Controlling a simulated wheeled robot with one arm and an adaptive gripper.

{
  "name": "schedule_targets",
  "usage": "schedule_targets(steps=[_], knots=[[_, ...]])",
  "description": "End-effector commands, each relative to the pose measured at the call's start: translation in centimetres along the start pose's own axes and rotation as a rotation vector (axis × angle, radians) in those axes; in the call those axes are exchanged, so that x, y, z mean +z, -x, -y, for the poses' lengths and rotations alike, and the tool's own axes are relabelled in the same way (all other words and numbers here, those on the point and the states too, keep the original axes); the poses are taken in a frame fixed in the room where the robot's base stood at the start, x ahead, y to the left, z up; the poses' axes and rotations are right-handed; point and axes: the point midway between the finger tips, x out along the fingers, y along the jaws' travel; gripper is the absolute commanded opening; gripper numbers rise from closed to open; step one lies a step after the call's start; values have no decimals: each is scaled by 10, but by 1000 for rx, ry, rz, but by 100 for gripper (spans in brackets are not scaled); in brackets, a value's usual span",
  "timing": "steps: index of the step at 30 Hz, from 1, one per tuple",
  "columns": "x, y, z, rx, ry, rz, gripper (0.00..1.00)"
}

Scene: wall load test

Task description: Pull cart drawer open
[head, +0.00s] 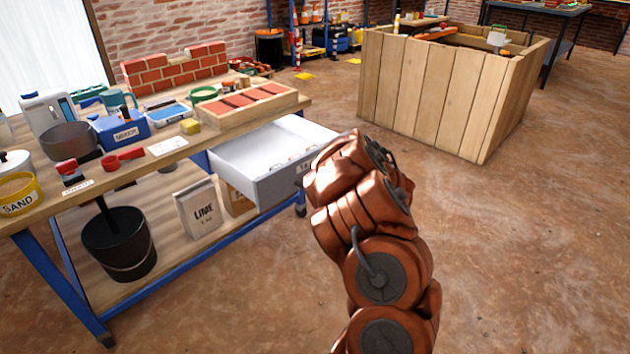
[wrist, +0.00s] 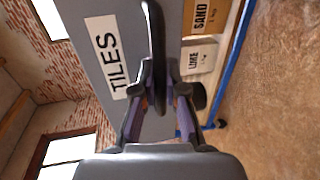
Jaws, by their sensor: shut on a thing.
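The grey cart drawer (head: 262,165) stands pulled out from under the workbench's wooden top, at the middle left of the head view. Its front, labelled TILES, fills the upper middle of the wrist view (wrist: 127,38). A dark bar handle (wrist: 157,50) runs along that front. My gripper (wrist: 160,82) is shut on the handle, with a finger on either side of it. In the head view my copper-coloured arm reaches up to the drawer front and hides the gripper and most of the handle.
The workbench (head: 40,215) carries tubs, tools and a small brick wall (head: 175,70). A black bucket (head: 118,243) and a LIME bag (head: 200,210) stand on its lower shelf. A large wooden crate (head: 430,95) stands behind at right. The floor at right is clear.

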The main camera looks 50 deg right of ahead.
Motion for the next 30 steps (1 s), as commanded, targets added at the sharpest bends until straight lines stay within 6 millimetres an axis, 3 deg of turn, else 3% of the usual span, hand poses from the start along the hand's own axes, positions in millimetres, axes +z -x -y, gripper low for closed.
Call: schedule_targets(steps=[2, 3, 10, 22, 30], knots=[[2, 1, 0, 1, -1, 7, 0], [3, 1, 0, 1, -1, 7, 13], [1, 1, 0, 1, -1, 4, 37], [2, 7, 0, -1, 0, 5, 37], [3, 51, 1, -4, -1, 8, 37]])
